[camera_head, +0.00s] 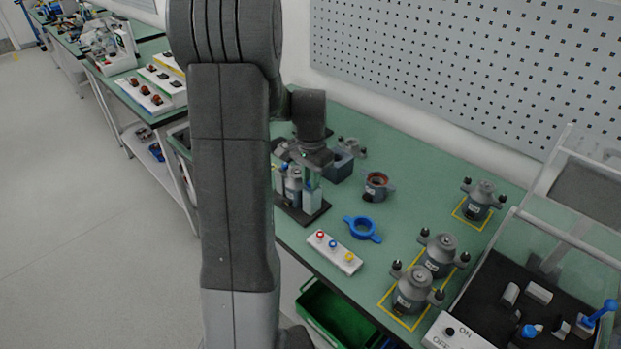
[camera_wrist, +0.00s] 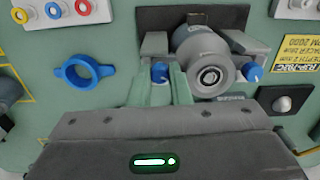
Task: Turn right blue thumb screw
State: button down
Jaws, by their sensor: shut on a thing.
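My gripper (camera_wrist: 162,88) is shut on a blue thumb screw (camera_wrist: 160,71) at the clamp fixture, on the left side of the wrist view. A second blue thumb screw (camera_wrist: 252,72) is on the other side of the fixture, free of the gripper. A grey stator motor (camera_wrist: 203,62) lies between the two screws with its round end facing the wrist camera. In the head view my gripper (camera_head: 311,188) reaches down at the fixture on its black base plate (camera_head: 318,214). The arm hides part of the fixture there, and the fingers hide part of the held screw.
A blue ring with two lugs (camera_head: 362,229) and a white button strip (camera_head: 334,252) lie beside the fixture on the green table (camera_head: 415,195). Several grey motors (camera_head: 438,255) stand at the right, some on yellow-marked squares. A clear-covered test station (camera_head: 535,290) is at the far right.

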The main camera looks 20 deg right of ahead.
jog(key=m, duration=0.5)
jog(key=shift+m, duration=0.3)
dwell(0.5)
jog(key=c, duration=1.3)
grip_release()
jog(key=shift+r, duration=0.1)
jog(key=shift+r+p, duration=2.9)
jog(key=shift+r, duration=1.05)
